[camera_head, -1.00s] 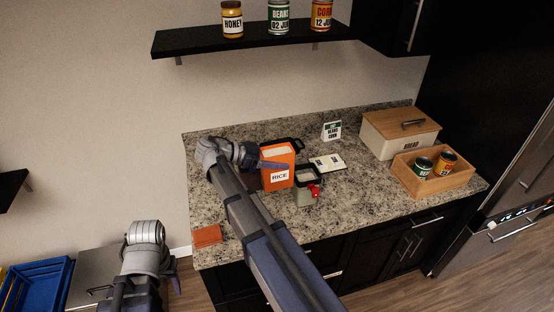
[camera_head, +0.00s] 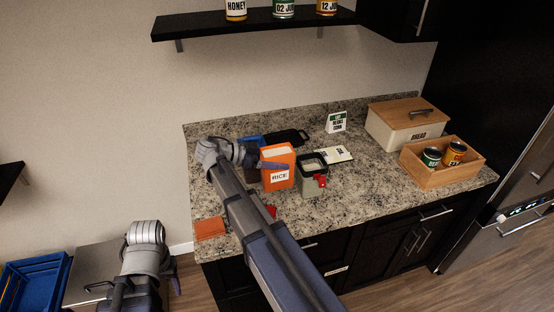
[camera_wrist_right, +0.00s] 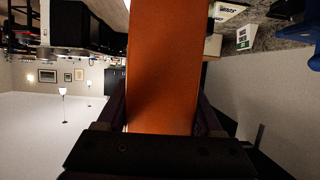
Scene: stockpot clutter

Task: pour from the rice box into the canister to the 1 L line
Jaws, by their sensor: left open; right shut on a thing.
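The orange rice box (camera_head: 279,177), labelled RICE, is roughly upright at the counter's left half, its pale open top facing up. My right gripper (camera_head: 272,164) is shut on it from the left; the box's orange side also fills the middle of the right wrist view (camera_wrist_right: 163,70) between the fingers. I cannot tell whether its base touches the counter. The canister (camera_head: 311,186) stands just right of the box, with a dark rim, a greyish body and a red part on its front. Its fill level is not readable. My left gripper (camera_head: 172,277) is open, low at the left, away from the counter.
A card (camera_head: 331,155) lies behind the canister, near a small sign (camera_head: 336,122). A bread box (camera_head: 395,133) and a wooden crate (camera_head: 430,178) with two cans stand right. A dark flat item (camera_head: 287,137) and a blue object (camera_head: 250,140) lie behind the box. Counter right of the canister is clear.

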